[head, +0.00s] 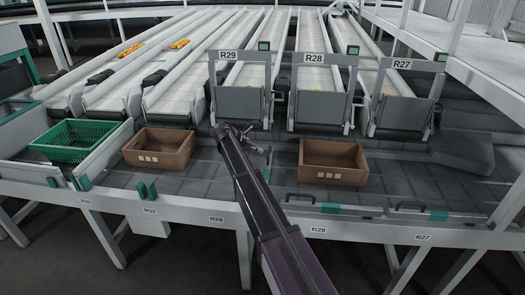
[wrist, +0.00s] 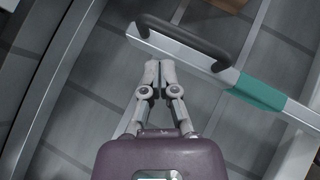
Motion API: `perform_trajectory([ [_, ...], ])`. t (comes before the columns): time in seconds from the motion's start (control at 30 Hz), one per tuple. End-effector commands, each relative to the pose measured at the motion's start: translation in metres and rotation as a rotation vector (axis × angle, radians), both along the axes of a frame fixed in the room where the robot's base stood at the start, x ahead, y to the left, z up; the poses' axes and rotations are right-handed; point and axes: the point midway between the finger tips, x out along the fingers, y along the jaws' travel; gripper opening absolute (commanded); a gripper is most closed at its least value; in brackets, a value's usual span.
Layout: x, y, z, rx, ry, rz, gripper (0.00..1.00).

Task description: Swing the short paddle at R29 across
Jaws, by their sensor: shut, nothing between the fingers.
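In the wrist view a straight metal paddle (wrist: 190,52) with a black handle (wrist: 185,38) and a green band (wrist: 258,91) runs from upper left to lower right. My gripper (wrist: 152,66) is shut and empty, its tips close to the paddle's near side by the handle. I cannot tell whether they touch. In the head view my gripper (head: 258,149) hangs over the grey deck below the R29 chute (head: 240,102). The R29 rail tag (head: 217,219) is left of my arm, which may hide a paddle there. A paddle with a green band (head: 331,209) lies along the rail toward R28.
Brown crates stand left (head: 160,161) and right (head: 333,178) of my arm on the deck. A green crate (head: 80,153) is farther left. Another paddle (head: 438,215) lies along the front rail near R27. Bare deck (head: 215,185) shows between the brown crates.

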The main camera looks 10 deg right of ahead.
Motion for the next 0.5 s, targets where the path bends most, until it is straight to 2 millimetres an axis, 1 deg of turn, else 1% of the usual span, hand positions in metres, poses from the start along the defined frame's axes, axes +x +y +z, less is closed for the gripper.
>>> perform_trajectory([
  [0.13, 0.006, 0.020, -0.005, 0.001, 0.000, 0.002, 0.00],
  [0.2, 0.007, 0.027, 0.006, 0.001, -0.001, 0.004, 0.00],
  [0.5, 0.016, 0.056, 0.031, 0.002, 0.000, 0.006, 0.00],
])
